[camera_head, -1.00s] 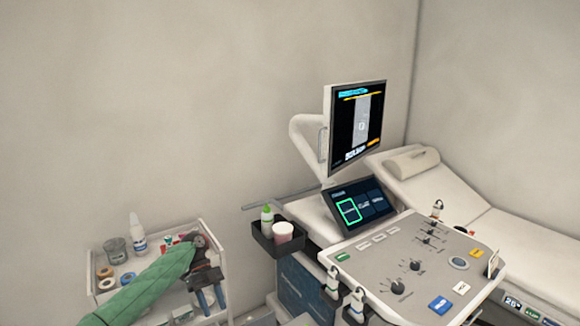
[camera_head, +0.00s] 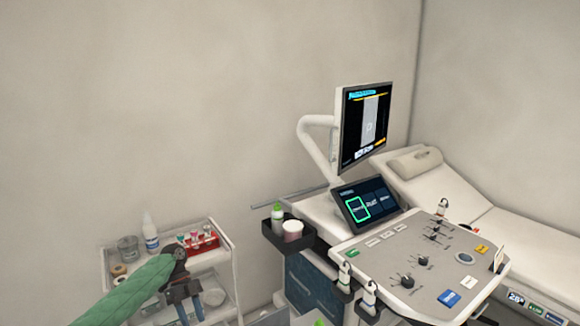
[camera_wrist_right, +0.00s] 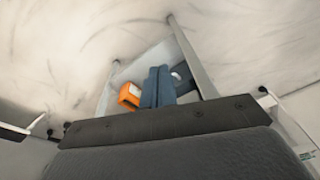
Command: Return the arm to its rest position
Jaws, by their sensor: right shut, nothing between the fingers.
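My left arm in its green sleeve comes in from the left in the head view. My left gripper (camera_head: 191,307) points down over the front of the white trolley (camera_head: 233,262). Its two blue fingers stand apart with nothing seen between them. The lower tips run close to the bottom edge of the picture. My right gripper (camera_wrist_right: 158,88) shows in the right wrist view, its blue fingers together and empty. It is not seen in the head view.
The trolley holds a red tube rack (camera_head: 208,241), a white bottle (camera_head: 150,232) and a grey cup (camera_head: 128,248). The ultrasound console (camera_head: 420,265) with its monitor (camera_head: 364,125) stands to the right, before a couch (camera_head: 530,236). An orange object (camera_wrist_right: 130,97) shows behind my right fingers.

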